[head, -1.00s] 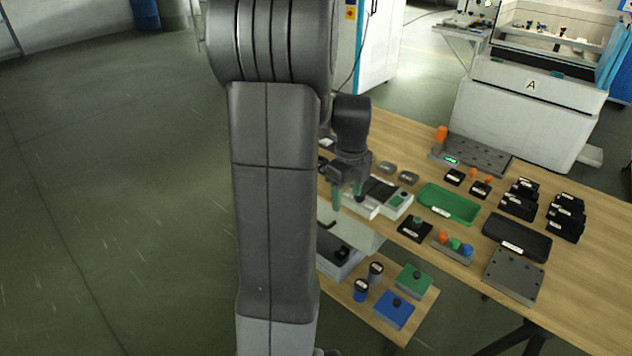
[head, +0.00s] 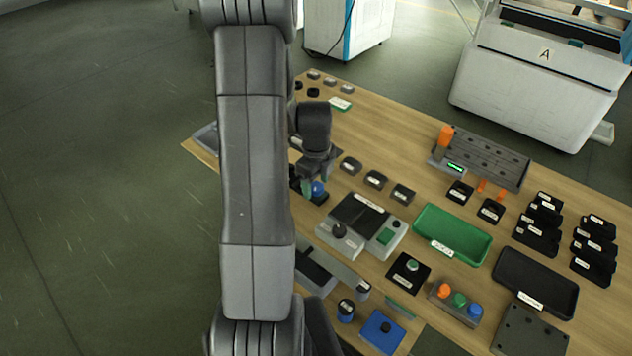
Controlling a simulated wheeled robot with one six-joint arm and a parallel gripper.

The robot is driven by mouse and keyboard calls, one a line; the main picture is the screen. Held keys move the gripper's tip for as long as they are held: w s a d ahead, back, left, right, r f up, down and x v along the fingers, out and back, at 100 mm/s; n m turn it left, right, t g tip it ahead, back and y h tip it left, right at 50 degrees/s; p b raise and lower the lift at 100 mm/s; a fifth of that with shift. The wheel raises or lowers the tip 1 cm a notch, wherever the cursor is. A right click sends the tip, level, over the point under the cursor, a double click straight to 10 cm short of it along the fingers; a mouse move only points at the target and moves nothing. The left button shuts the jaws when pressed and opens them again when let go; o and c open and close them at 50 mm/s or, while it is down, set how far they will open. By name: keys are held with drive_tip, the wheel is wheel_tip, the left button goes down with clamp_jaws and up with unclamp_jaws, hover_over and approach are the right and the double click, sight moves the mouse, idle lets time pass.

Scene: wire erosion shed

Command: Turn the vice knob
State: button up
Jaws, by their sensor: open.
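My gripper (head: 313,184) hangs over the left part of the wooden table, pointing down and open. A round blue knob (head: 318,188) on a dark block (head: 321,199) is right at its fingertips; whether the fingers touch it is unclear. My arm hides part of the table to the left of it. No label reading "vice" is legible, so I cannot say for sure which knob is the vice's.
Several small black blocks (head: 376,180) lie right of my gripper. An orange-topped post (head: 445,137) stands by a grey perforated plate (head: 486,158).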

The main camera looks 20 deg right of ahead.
drive_tip(key=c, duration=1)
drive_tip(key=shift+o, duration=0.2)
